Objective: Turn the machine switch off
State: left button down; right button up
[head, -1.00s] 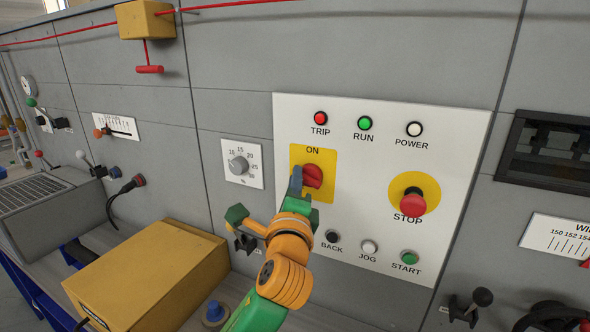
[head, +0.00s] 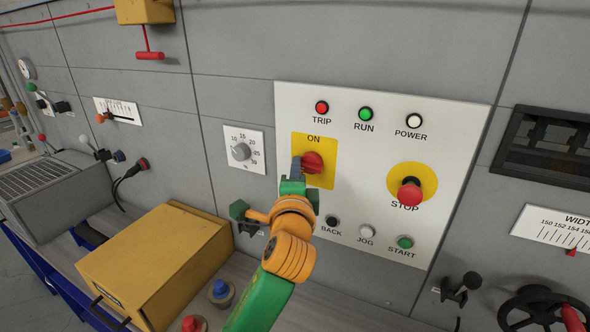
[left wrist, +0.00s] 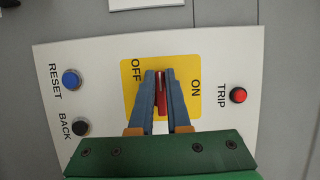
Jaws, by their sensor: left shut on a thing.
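The machine switch is a red rotary knob (head: 313,162) on a yellow plate (head: 326,143) of the white control panel, with ON printed above it. My left gripper (head: 303,168) is at the knob, its fingers shut on it. In the left wrist view the blue-grey fingers (left wrist: 160,88) stand on either side of the red knob (left wrist: 160,98). The knob's visible ridge runs between the OFF label on the left and the ON label on the right there, pointing clearly at neither. In the head view my gripper hides OFF.
A red STOP button (head: 410,192) stands out to the right of the switch. TRIP, RUN and POWER lamps are above; BACK, JOG and START buttons (head: 404,242) are below. A grey dial (head: 241,152) is to the left. A yellow box (head: 160,262) stands below left.

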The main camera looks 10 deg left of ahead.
pick_arm(q)
jog(key=shift+r, duration=0.1)
jog(key=c, duration=1.1)
grip_release()
jog(key=shift+o, duration=1.1)
jog(key=shift+w+d, duration=0.1)
jog(key=shift+w, duration=0.1)
jog(key=s+d+b, duration=0.1)
jog(key=s+b, duration=0.1)
jog(key=s, duration=0.5)
jog(key=shift+d+b, duration=0.3)
